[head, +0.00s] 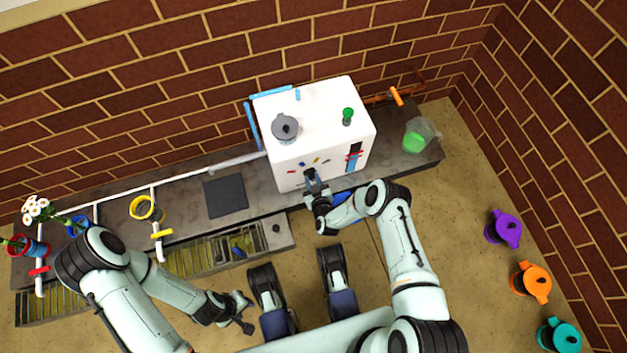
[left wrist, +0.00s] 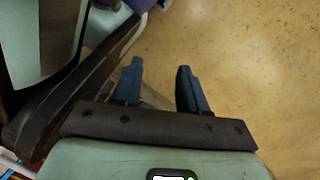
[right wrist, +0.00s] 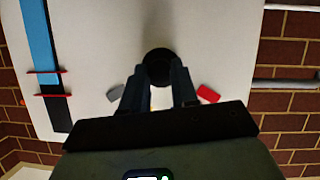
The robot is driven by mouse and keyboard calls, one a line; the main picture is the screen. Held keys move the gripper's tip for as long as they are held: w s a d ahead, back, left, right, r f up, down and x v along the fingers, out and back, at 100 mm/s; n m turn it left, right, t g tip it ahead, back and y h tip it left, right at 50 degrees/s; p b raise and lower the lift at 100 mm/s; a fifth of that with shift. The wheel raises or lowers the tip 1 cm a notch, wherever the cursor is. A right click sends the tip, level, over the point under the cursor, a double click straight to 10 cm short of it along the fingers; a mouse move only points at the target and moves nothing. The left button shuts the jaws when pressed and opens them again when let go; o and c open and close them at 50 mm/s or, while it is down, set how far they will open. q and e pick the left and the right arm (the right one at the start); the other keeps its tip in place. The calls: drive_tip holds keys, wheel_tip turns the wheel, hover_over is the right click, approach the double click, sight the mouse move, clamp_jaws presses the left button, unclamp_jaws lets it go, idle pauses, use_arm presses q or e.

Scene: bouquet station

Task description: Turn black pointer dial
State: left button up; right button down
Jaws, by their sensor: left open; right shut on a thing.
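The black pointer dial (right wrist: 158,62) is on the front face of the white box (head: 312,110), with small coloured marks around it. In the right wrist view a grey mark (right wrist: 115,93) and a red mark (right wrist: 208,94) lie either side of it. My right gripper (head: 312,184) is at the box front, and its fingers (right wrist: 158,82) are shut on the dial; they hide the dial's lower part and its pointer. My left gripper (head: 245,312) is low over the floor, away from the box. Its fingers (left wrist: 160,85) are apart with nothing between them.
A blue gauge strip with red markers (right wrist: 45,70) is beside the dial. A grey lidded pot (head: 285,128) and a green knob (head: 348,116) are on top of the box. A clear vessel with green contents (head: 414,142) stands right of it. Flowers (head: 36,209) stand far left.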

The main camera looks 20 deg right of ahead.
drive_tip(key=shift+a+n+h, duration=0.2)
drive_tip(key=shift+n+h, duration=0.2)
drive_tip(key=shift+n, duration=0.2)
drive_tip(key=shift+n+h, duration=0.4)
drive_tip(key=shift+n, duration=0.1)
drive_tip(key=shift+w+n, duration=0.1)
drive_tip(key=shift+n, duration=0.3)
use_arm(q)
drive_tip(key=shift+w+r, duration=0.15)
drive_tip(key=shift+w, duration=0.2)
use_arm(e)
drive_tip(key=shift+n+t+h, duration=0.3)
drive_tip(key=shift+n+h, duration=0.3)
drive_tip(key=c, duration=0.9)
unclamp_jaws()
drive_tip(key=shift+o, duration=0.2)
drive_tip(key=shift+f, duration=0.1)
